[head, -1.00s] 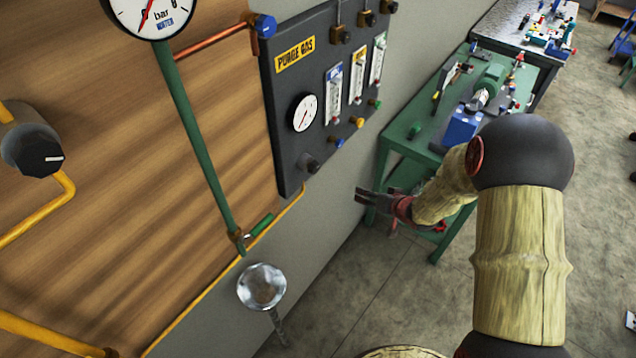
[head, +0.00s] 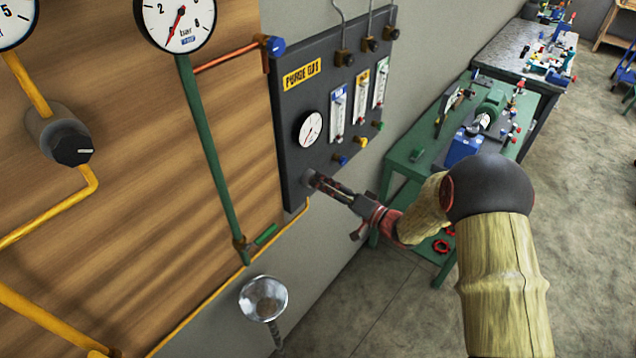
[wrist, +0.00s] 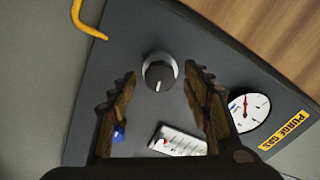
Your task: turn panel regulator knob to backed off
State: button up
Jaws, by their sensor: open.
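The panel regulator knob (wrist: 160,73) is a round black knob with a pale pointer mark on a grey collar. In the wrist view it stands upper middle, its mark pointing down the picture. In the head view the knob (head: 309,177) is at the lower left of the dark purge gas panel (head: 293,115), partly covered by my fingertips. My gripper (head: 320,186) is open, pointing at the panel. In the wrist view its fingers (wrist: 162,79) lie left and right of the knob, with gaps on both sides. I cannot tell whether they reach around it in depth.
A small gauge (head: 309,129) sits above the knob. Flowmeters (head: 338,115) and a blue knob (head: 340,160) are to its right. A green pipe (head: 210,150) runs down the wooden board at left. A green bench (head: 415,150) stands behind my arm.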

jog(key=shift+x, duration=1.35)
jog(key=shift+c, duration=1)
jog(key=c, duration=1)
